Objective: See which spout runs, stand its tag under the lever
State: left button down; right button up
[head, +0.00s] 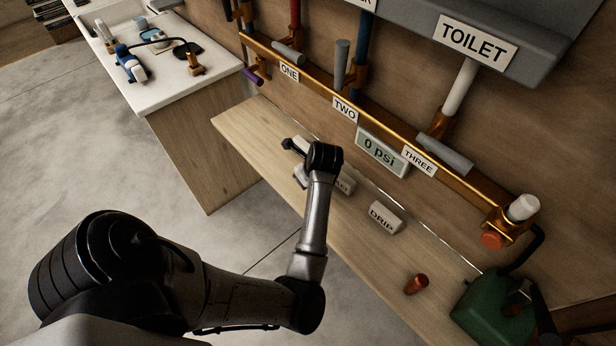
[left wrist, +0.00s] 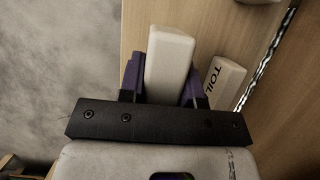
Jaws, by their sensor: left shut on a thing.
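In the left wrist view, my left gripper (left wrist: 163,82) is shut on a pale block tag (left wrist: 170,58), with a dark finger on each side. The held tag's lettering does not show. The TOILET tag (left wrist: 225,80) lies close on its right, its word partly cut off. In the head view, my left wrist hides much of the tags; a DRIP tag (head: 384,217) lies clear on the shelf. The grey levers are at ONE (head: 288,53), TWO (head: 342,63) and THREE (head: 445,153). The display (head: 382,152) reads 0 psi. My right gripper is not in view.
The wooden shelf (head: 240,125) runs below the brass rail. A red-brown peg (head: 416,284) and a green can (head: 492,308) are near its right end. A white counter (head: 165,85) with taps stands at left. The shelf between DRIP and the peg is clear.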

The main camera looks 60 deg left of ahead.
pick_arm(q)
jog(key=shift+a, duration=0.1)
jog(key=shift+w+d+f, duration=0.1)
jog(key=shift+d, duration=0.3)
jog(key=shift+a, duration=0.15)
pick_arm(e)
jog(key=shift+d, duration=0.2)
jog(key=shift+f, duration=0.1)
pick_arm(q)
jog(key=shift+f+b, duration=2.55)
jog(key=shift+f, duration=0.4)
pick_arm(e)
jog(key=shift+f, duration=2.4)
pick_arm(q)
jog(key=shift+f, duration=0.25)
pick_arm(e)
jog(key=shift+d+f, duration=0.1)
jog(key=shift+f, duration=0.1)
pick_arm(q)
jog(key=shift+f+b, duration=0.25)
jog(key=shift+b, duration=0.15)
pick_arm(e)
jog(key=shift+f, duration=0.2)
